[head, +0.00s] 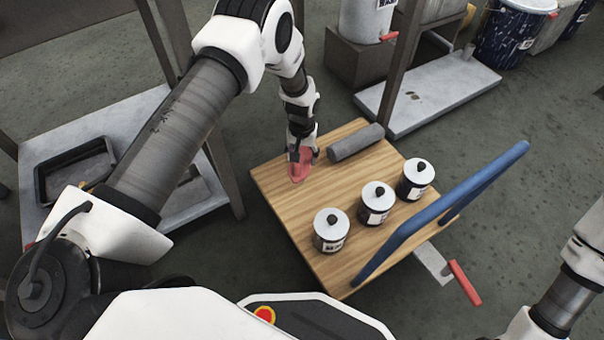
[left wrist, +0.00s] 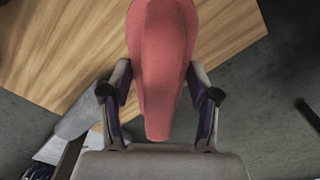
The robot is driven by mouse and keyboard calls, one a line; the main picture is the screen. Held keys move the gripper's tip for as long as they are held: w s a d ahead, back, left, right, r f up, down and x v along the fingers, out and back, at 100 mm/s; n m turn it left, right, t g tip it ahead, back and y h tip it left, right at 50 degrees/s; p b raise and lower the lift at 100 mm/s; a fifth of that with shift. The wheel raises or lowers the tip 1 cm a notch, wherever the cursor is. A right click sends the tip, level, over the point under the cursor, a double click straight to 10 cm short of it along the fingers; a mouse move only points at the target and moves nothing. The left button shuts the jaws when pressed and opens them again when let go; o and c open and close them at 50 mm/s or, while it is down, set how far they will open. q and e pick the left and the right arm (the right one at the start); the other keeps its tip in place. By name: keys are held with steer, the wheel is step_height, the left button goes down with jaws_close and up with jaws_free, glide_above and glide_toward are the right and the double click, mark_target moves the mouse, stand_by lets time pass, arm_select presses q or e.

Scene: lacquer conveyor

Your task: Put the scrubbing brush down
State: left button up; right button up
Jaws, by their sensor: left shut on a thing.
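The scrubbing brush (head: 299,170) is pinkish red and is in my left gripper (head: 303,153), over the far left corner of the wooden top of a cart (head: 300,215). In the left wrist view the brush (left wrist: 163,50) runs lengthwise between the two fingers of the left gripper (left wrist: 160,88), which are shut on its narrower end. Its wide end points away over the wood grain. I cannot tell whether the brush touches the wood. My right gripper is out of view; only part of the right arm shows at the lower right.
A grey cylinder (head: 356,143) lies right of the brush. Three lidded cans (head: 331,231) stand in a row nearer me. A blue handle bar (head: 440,210) rises along the cart's right side. Bare wood lies between the brush and cans. A shelf with a black tray (head: 75,167) stands left.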

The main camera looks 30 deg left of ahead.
arm_select(q)
step_height(320, 180, down, 5)
steer(key=b, duration=0.2)
steer(key=shift+f+b, duration=0.1)
steer(key=shift+b, duration=0.2)
steer(key=shift+c, duration=0.5)
steer(key=o, duration=1.1)
steer(key=shift+f, duration=0.1)
